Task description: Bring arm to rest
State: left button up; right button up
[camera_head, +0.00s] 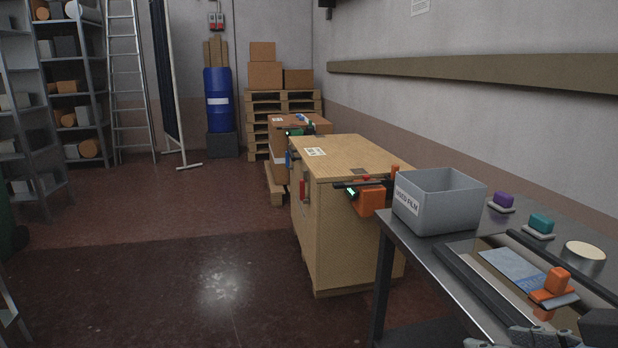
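Part of what looks like my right gripper (525,338) shows as grey jointed links at the bottom edge, right of centre, over the near end of the metal table. Its fingertips are cut off or unclear, so I cannot tell whether it is open, shut or holding anything. My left gripper and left arm are not in view.
The metal table (409,262) at right bears a grey bin (440,215), purple (503,200) and teal (541,223) handled items, a round tin (584,256) and an orange-handled tool (556,283). A wooden crate (345,235) stands beyond.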

jog(key=s+d+f+m+g+h, duration=0.2)
jog(key=s+d+f+g+h, duration=0.15)
jog(key=s, duration=0.35)
jog(key=s+d+f+m+g+h, duration=0.2)
jog(key=s+f+g, duration=0.15)
jog(key=s, duration=0.35)
jog(key=s+f+x, duration=0.1)
jog(key=s+x, duration=0.2)
jog(key=x, duration=0.9)
jog(key=s+f+x, duration=0.1)
jog(key=s+x, duration=0.2)
jog(key=x, duration=1)
jog(key=s+f+g, duration=0.1)
jog(key=s+f, duration=1.6)
jog(key=s, duration=0.2)
jog(key=shift+s+d+g, duration=0.35)
jog(key=shift+d+g, duration=0.05)
jog(key=shift+y, duration=0.25)
